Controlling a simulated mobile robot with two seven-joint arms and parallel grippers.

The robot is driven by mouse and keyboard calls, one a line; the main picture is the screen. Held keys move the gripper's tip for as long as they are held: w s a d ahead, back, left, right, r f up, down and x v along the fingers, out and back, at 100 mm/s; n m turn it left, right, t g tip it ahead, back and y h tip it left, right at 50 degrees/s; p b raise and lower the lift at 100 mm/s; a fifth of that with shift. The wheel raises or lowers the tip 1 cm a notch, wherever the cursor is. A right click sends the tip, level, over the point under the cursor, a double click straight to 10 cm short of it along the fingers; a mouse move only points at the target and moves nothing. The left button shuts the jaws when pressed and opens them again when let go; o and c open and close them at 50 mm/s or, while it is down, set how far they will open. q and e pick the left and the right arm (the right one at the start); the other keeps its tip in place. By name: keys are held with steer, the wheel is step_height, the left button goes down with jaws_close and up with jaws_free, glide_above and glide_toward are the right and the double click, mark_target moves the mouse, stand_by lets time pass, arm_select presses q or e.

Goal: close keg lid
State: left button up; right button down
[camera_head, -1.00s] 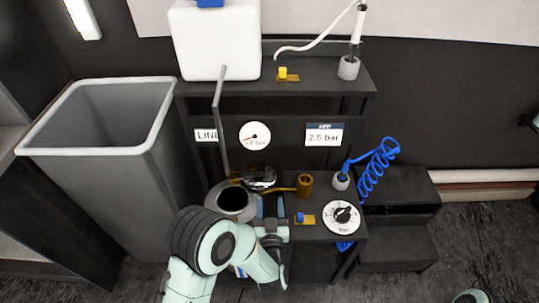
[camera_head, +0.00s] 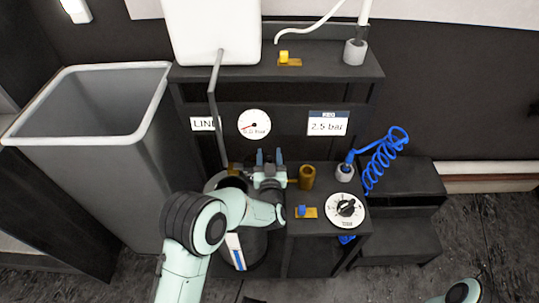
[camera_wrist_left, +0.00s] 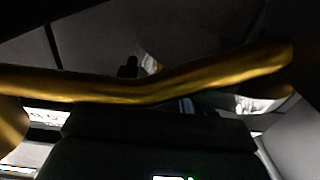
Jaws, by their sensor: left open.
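The keg (camera_head: 257,248) is a dark cylinder with a blue and white label, standing left of the low bench. Its round mouth (camera_head: 226,184) is partly hidden by my left arm. My left gripper (camera_head: 269,157) is above the keg's back right rim, fingers pointing away toward the back panel, open. I cannot make out the lid clearly; the gripper covers that area. In the left wrist view a brass bar (camera_wrist_left: 150,85) crosses close in front of the camera, and the rest is dark. My right gripper is out of view; only a piece of my right arm shows at the lower right.
A tall grey bin (camera_head: 100,150) stands to the left. A brass cup (camera_head: 307,177), a blue-handled valve (camera_head: 303,211) and a dial (camera_head: 345,209) are on the bench right of the gripper. A coiled blue hose (camera_head: 385,160) and a thin grey pipe (camera_head: 215,110) are nearby.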

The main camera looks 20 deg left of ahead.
arm_select(q)
steer(key=shift+w+a, duration=0.2)
steer(key=shift+w, duration=0.35)
jaws_close()
